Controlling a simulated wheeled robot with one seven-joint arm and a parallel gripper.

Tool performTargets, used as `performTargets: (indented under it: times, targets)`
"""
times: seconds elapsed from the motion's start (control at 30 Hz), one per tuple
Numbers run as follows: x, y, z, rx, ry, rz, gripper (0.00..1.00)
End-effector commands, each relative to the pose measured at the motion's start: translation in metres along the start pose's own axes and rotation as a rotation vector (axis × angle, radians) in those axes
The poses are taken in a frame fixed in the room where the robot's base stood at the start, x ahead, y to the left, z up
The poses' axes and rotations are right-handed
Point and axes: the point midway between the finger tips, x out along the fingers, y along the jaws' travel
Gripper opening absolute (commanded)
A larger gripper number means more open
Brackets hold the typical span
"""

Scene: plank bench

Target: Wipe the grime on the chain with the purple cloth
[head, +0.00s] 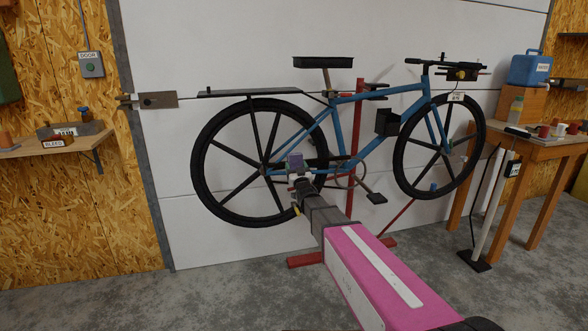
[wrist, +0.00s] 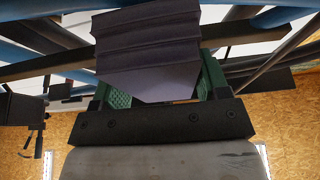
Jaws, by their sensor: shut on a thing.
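The purple cloth (head: 295,160) is held up at the end of my arm, in front of the bike's rear lower frame. In the wrist view the cloth (wrist: 148,50) hangs in folds between the green pads of my gripper (wrist: 163,88). My gripper (head: 297,176) is shut on the cloth. The blue bicycle (head: 370,107) is on a red stand. Its chain area lies between the rear hub and the crank, partly behind my gripper and the cloth. I cannot make out the chain or its grime clearly, nor whether the cloth touches it.
The rear wheel (head: 200,150) is left of my gripper, and a pedal (head: 376,198) is to its right. The red stand (head: 358,120) rises behind the frame. A floor pump (head: 490,210) and a wooden bench (head: 550,150) stand at the right. A shelf (head: 50,147) is at the left.

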Motion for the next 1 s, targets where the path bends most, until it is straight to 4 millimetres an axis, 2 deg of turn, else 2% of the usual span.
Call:
performTargets:
  times: [0.17,0.6,0.8,0.87,1.0]
  targets:
    - [0.002,-0.006,0.001,0.0,0.0,-0.001,0.43]
    - [0.005,-0.039,0.003,0.0,-0.002,-0.002,0.43]
    - [0.007,-0.042,0.004,-0.001,-0.003,-0.003,0.43]
    - [0.007,-0.042,0.004,-0.001,-0.003,-0.003,0.39]
    - [0.006,-0.042,0.004,-0.001,-0.004,-0.003,0.39]
